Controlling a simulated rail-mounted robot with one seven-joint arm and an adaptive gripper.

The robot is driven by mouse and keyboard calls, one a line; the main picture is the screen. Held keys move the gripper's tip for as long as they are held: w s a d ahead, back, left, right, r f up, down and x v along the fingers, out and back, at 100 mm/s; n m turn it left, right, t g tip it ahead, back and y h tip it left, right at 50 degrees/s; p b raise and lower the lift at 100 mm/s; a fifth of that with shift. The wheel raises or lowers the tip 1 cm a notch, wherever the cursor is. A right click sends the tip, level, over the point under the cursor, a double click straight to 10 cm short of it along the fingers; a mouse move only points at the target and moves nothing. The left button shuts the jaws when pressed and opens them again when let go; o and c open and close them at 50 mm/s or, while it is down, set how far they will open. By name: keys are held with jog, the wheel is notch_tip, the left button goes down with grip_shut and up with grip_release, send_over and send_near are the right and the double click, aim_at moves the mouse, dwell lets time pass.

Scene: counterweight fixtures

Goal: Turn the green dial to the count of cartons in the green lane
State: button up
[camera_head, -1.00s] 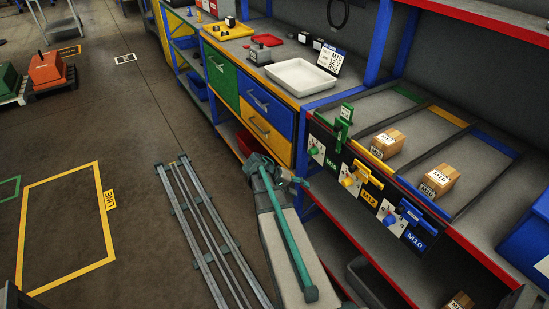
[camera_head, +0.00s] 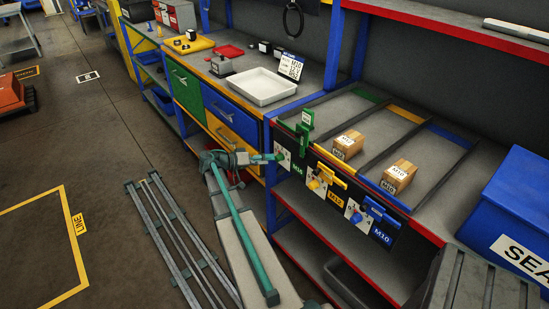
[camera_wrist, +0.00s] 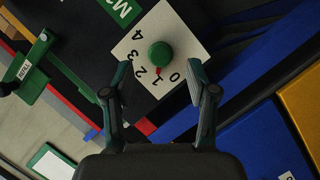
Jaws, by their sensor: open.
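The green dial (camera_wrist: 161,54) sits on a white plate (camera_wrist: 140,45) numbered 0 to 4 in the wrist view. Its red pointer (camera_wrist: 158,71) faces down, near the 1. My gripper (camera_wrist: 158,75) is open, with its fingertips on either side of the dial's lower edge; contact cannot be told. In the head view my gripper (camera_head: 268,158) is at the green station, hiding most of the dial. The green lane (camera_head: 325,108) is the leftmost lane and shows bare, with no carton visible in it. A green gate lever (camera_head: 304,130) stands upright at its front.
One carton (camera_head: 348,144) sits in the yellow lane and one carton (camera_head: 398,177) in the blue lane. Yellow (camera_head: 318,184) and blue (camera_head: 358,214) dials are to the right. A white tray (camera_head: 263,87) and small sign (camera_head: 291,66) are on the bench; a blue bin (camera_head: 505,215) is at right.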

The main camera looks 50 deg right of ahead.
aim_at(276, 159)
jog(key=shift+p+x, duration=0.35)
jog(key=shift+x, duration=1.7)
grip_shut()
jog(key=shift+f+n+b, duration=0.15)
jog(key=shift+n+b, duration=0.15)
jog(key=shift+b, duration=0.05)
jog(key=shift+n+g+h+b, duration=0.4)
jog(key=shift+n+g+b, duration=0.3)
jog(key=shift+n, duration=0.8)
jog(key=shift+n+g+h+b, duration=0.4)
jog(key=shift+n+g+b, duration=0.3)
jog(key=shift+n, duration=0.8)
